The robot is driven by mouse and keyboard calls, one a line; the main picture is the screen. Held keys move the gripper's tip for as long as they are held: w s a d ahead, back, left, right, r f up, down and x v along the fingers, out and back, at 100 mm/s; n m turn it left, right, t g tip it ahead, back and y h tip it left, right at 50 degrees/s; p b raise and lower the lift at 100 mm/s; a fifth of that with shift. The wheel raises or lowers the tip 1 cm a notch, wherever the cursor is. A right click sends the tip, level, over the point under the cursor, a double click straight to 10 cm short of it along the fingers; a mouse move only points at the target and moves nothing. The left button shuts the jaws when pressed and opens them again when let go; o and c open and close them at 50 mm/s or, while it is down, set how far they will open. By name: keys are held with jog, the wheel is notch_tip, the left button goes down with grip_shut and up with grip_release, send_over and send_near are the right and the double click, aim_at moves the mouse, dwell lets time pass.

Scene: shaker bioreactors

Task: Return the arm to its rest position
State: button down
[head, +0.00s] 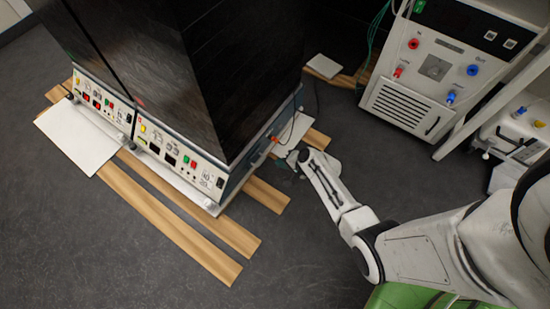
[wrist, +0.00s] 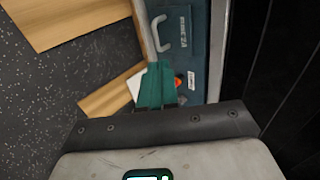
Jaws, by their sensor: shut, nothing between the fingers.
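My white arm reaches in from the right of the head view, bent at the elbow and stretched toward the near right side of the black-hooded shaker bioreactor (head: 150,75). My gripper (head: 292,160) is low beside the shaker's right end in the head view, small and partly hidden by my wrist. In the wrist view its teal fingers (wrist: 157,86) are together, with nothing seen between them. They point toward the shaker's blue-grey side panel (wrist: 185,50), which has a light handle (wrist: 160,35). An orange-red part (wrist: 178,82) shows just beside the fingers. Whether they touch the panel I cannot tell.
Wooden planks (head: 185,225) lie under the shaker. A white plate (head: 76,137) lies at its front left. A white control unit (head: 405,103) with coloured ports stands at the upper right, with cables beside it. Dark floor (head: 300,260) is open at the front.

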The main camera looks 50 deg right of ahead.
jog(key=shift+s+r, duration=0.45)
jog(key=shift+s, duration=0.1)
jog(key=s+a+r+n+g+y, duration=0.2)
jog(key=s+a+r+n+g, duration=0.3)
jog(key=a+r+n, duration=0.5)
jog(key=s+a+r+n+g+h, duration=0.25)
jog(key=s+r+n, duration=0.45)
jog(key=s+r, duration=0.45)
notch_tip(320, 180, up, 32)
jog(key=p, duration=3.1)
jog(key=shift+w+r+g, duration=0.25)
jog(key=shift+g, duration=0.2)
jog(key=shift+s+d, duration=0.1)
